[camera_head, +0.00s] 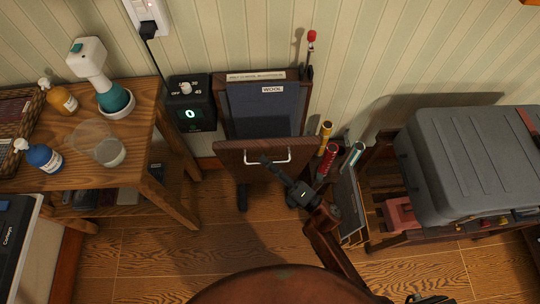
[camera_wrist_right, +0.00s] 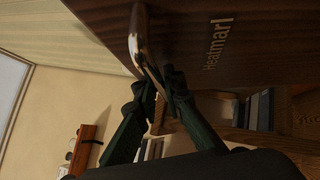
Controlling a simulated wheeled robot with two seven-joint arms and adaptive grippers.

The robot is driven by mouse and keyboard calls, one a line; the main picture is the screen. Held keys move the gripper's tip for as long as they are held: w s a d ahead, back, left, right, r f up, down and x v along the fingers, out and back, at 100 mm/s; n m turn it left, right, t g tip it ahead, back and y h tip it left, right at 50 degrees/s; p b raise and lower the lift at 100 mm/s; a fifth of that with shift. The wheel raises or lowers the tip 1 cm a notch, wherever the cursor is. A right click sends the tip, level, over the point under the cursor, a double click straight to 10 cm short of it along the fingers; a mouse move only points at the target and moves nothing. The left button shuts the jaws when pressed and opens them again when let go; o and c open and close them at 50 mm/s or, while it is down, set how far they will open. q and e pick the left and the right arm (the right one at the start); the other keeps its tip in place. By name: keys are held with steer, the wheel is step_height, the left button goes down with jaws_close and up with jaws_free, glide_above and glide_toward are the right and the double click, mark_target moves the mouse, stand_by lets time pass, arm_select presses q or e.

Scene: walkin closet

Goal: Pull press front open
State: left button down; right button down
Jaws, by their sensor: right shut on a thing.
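The trouser press stands against the striped wall, with a blue-grey pad (camera_head: 265,108) inside it. Its brown wooden front (camera_head: 236,158) is tilted out from the body at the top, leaving a gap. A pale metal bar handle (camera_head: 283,160) runs across the front. In the right wrist view, the fingers of the right gripper (camera_wrist_right: 160,88) are shut around the handle (camera_wrist_right: 136,38), beside the front (camera_wrist_right: 190,30) marked "Heatmarl". My left gripper is not in view.
A control box (camera_head: 190,103) showing 0 is left of the press. A wooden table (camera_head: 125,150) with bottles and a steamer stands at left. Rolled tubes (camera_head: 328,158) in a rack and a grey suitcase (camera_head: 460,160) on a stand are at right. Floor (camera_head: 190,255) is clear in front.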

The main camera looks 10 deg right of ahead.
steer(key=shift+f, duration=0.15)
steer(key=c, duration=2.3)
jaws_free()
steer(key=v, duration=1.2)
steer(key=shift+c, duration=0.5)
